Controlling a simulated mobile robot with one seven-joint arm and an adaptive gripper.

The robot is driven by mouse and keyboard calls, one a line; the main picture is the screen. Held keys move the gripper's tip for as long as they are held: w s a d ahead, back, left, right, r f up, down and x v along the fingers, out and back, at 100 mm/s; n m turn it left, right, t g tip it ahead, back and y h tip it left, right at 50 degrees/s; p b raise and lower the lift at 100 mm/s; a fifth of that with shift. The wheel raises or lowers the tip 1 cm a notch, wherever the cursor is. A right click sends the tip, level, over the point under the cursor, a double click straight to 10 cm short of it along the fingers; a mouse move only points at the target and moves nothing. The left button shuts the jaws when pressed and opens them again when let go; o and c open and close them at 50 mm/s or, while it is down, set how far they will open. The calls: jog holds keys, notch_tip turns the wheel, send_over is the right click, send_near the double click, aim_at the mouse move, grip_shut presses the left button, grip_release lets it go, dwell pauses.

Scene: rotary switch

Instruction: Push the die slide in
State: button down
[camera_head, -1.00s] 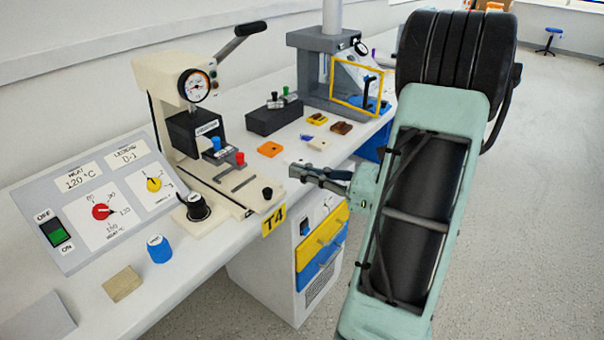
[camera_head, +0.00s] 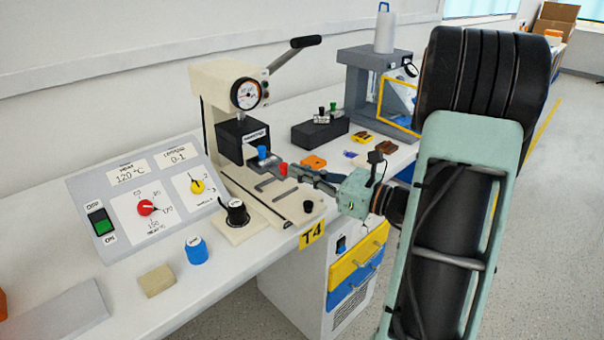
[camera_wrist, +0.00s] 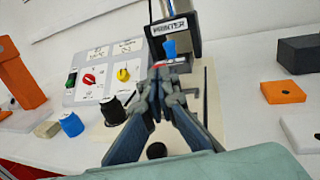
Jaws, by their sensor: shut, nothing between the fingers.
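The die slide (camera_head: 264,166) sits on the cream base of the hot-stamping press (camera_head: 229,100), below its black printer head (camera_head: 242,135). A blue knob (camera_head: 262,152) stands on the slide and a red knob (camera_head: 283,169) is at its front. My gripper (camera_head: 297,171) is shut and empty, with its tips close to the red knob; I cannot tell whether they touch. In the wrist view, my gripper (camera_wrist: 160,76) points at the slide and covers much of it. The blue knob (camera_wrist: 170,48) shows just beyond the fingertips.
A control panel (camera_head: 150,195) with red and yellow dials stands left of the press. A black knob (camera_head: 236,212) and a blue cylinder (camera_head: 196,250) are nearer. An orange block (camera_head: 313,162) lies behind my gripper. A black box (camera_head: 320,131) stands farther back.

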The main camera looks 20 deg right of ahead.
aim_at(286, 164)
jog(key=w, duration=0.1)
jog(key=w+a, duration=0.1)
jog(key=w, duration=0.2)
jog(key=shift+w+a+p, duration=0.15)
jog(key=shift+a+p, duration=0.15)
jog(key=shift+p, duration=0.05)
jog(key=shift+d, duration=0.1)
